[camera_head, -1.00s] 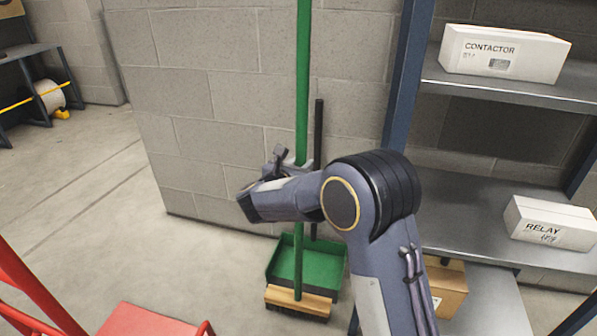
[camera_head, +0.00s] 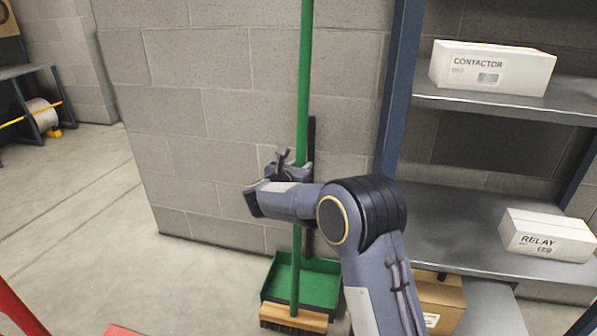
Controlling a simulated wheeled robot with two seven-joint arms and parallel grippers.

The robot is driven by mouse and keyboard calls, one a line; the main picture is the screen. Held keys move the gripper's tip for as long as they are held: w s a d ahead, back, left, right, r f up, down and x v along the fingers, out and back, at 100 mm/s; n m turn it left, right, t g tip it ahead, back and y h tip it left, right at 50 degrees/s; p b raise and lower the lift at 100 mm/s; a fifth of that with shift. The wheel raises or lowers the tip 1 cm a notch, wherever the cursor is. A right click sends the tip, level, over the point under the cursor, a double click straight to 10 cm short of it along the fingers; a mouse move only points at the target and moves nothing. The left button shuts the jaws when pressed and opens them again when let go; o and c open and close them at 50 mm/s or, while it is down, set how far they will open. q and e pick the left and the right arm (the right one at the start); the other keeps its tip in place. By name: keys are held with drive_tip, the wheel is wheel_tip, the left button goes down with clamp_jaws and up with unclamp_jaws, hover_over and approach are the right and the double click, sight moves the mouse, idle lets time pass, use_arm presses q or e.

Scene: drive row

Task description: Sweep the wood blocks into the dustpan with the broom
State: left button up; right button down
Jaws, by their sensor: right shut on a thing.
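The broom has a long green handle (camera_head: 304,85) and a wooden head (camera_head: 293,317) with dark bristles. It stands upright by the block wall, its head in front of the green dustpan (camera_head: 318,285). The dustpan rests on the floor, with a dark upright handle (camera_head: 311,132) behind the broom. My right gripper (camera_head: 289,166) is shut on the broom handle around mid-height. My forearm and wrist hide part of the handle. No wood blocks show. My left gripper is out of view.
A metal shelf (camera_head: 455,204) with blue posts stands at the right, holding a contactor box (camera_head: 492,67) and a relay box (camera_head: 547,236). A cardboard box (camera_head: 440,302) sits low. Red parts (camera_head: 20,312) show at the lower left. The floor (camera_head: 100,235) at left is open.

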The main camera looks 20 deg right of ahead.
sight(299, 145)
drive_tip(key=shift+w+d+r+p, duration=0.1)
drive_tip(key=shift+w+d, duration=0.4)
drive_tip(key=shift+w, duration=0.2)
drive_tip(key=shift+w+d+r+p, duration=0.15)
drive_tip(key=shift+w+d, duration=0.3)
drive_tip(key=shift+w, duration=0.3)
drive_tip(key=shift+w+d+p, duration=0.1)
drive_tip(key=shift+w+d, duration=0.4)
drive_tip(key=shift+w, duration=0.2)
drive_tip(key=shift+s+a+r+p, duration=0.15)
drive_tip(key=shift+s+a+r, duration=0.2)
drive_tip(key=shift+r, duration=0.65)
drive_tip(key=shift+s+a+r+p, duration=0.2)
drive_tip(key=shift+s+r, duration=0.25)
drive_tip(key=shift+r, duration=0.5)
drive_tip(key=shift+s+a+r+p, duration=0.1)
drive_tip(key=shift+s+a+r, duration=0.25)
drive_tip(key=shift+r, duration=0.65)
drive_tip(key=shift+s+a+b, duration=0.2)
drive_tip(key=shift+s+b, duration=0.2)
drive_tip(key=shift+s, duration=0.05)
drive_tip(key=s+d+b+v, duration=0.2)
drive_tip(key=b+v, duration=0.3)
drive_tip(key=v, duration=1.2)
drive_tip(key=shift+s+d+b, duration=0.15)
drive_tip(key=shift+d+b, duration=0.05)
drive_tip(key=shift+b, duration=0.2)
